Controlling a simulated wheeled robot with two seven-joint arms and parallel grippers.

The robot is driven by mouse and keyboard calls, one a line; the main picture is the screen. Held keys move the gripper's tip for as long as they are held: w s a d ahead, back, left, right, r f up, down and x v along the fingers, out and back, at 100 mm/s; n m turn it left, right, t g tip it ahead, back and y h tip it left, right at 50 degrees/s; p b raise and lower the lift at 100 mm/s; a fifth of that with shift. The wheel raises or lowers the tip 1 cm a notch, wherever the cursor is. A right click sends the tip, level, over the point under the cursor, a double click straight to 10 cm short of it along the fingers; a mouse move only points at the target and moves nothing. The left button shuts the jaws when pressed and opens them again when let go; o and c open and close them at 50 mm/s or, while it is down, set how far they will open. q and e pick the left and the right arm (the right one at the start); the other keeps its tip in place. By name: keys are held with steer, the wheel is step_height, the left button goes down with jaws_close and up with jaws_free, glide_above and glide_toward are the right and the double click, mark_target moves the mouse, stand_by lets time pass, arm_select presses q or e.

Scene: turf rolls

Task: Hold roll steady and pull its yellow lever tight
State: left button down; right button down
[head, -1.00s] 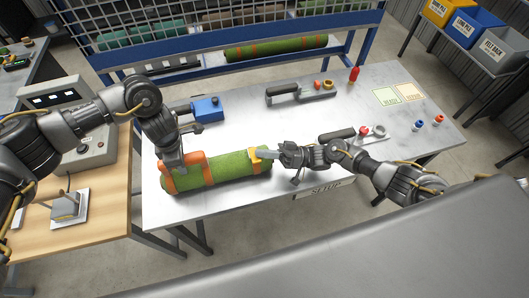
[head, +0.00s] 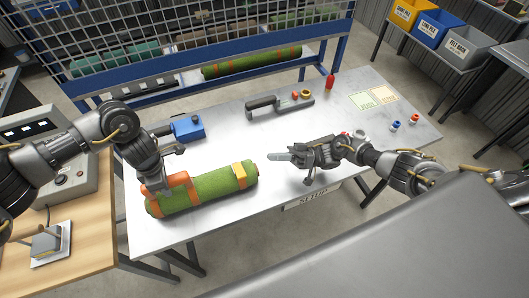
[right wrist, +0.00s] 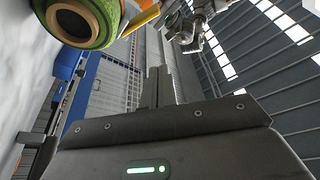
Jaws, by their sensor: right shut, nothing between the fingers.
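The green turf roll (head: 210,188) with orange bands lies on the metal table, near its front left. Its yellow lever (head: 240,174) lies against the roll near the right end. My left gripper (head: 160,184) is down at the roll's left end, by an orange band; its fingertips are hidden, so its grip cannot be told. My right gripper (head: 272,157) is shut and empty, its fingertips a little right of the roll and apart from the lever. In the right wrist view, the roll's round end (right wrist: 72,22) shows upper left, with the shut fingers (right wrist: 157,82) below right of it.
A blue box tool (head: 187,128) stands behind the roll. A grey-handled tool (head: 270,105), a red bottle (head: 330,82) and small blue-and-white parts (head: 397,124) lie farther back and right. A control box (head: 62,165) stands on the wooden bench at left. The table's centre is clear.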

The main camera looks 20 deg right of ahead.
mark_target(239, 170)
steer(key=c, duration=1.9)
jaws_free()
steer(key=shift+s+f, duration=0.15)
steer(key=shift+f, duration=0.05)
steer(key=shift+o, duration=1.4)
steer(key=shift+s+f+m, duration=0.3)
steer(key=shift+s+f, duration=0.3)
steer(key=shift+s, duration=0.05)
steer(key=shift+o, duration=0.3)
steer(key=s, duration=0.1)
steer(key=s+m+t, duration=0.1)
steer(key=s, duration=0.1)
steer(key=shift+s+a+r, duration=0.1)
steer(key=shift+a, duration=0.3)
steer(key=w+a+m+h, duration=0.1)
steer(key=a+m, duration=0.3)
steer(key=w+a+m+h, duration=0.2)
steer(key=a+m, duration=0.2)
steer(key=m, duration=0.1)
steer(key=w+a+m+h, duration=0.1)
steer(key=a+m+h, duration=0.1)
steer(key=a+m, duration=0.3)
steer(key=shift+w+a+f, duration=0.1)
steer(key=shift+w+f, duration=0.15)
steer(key=shift+w, duration=0.15)
jaws_close()
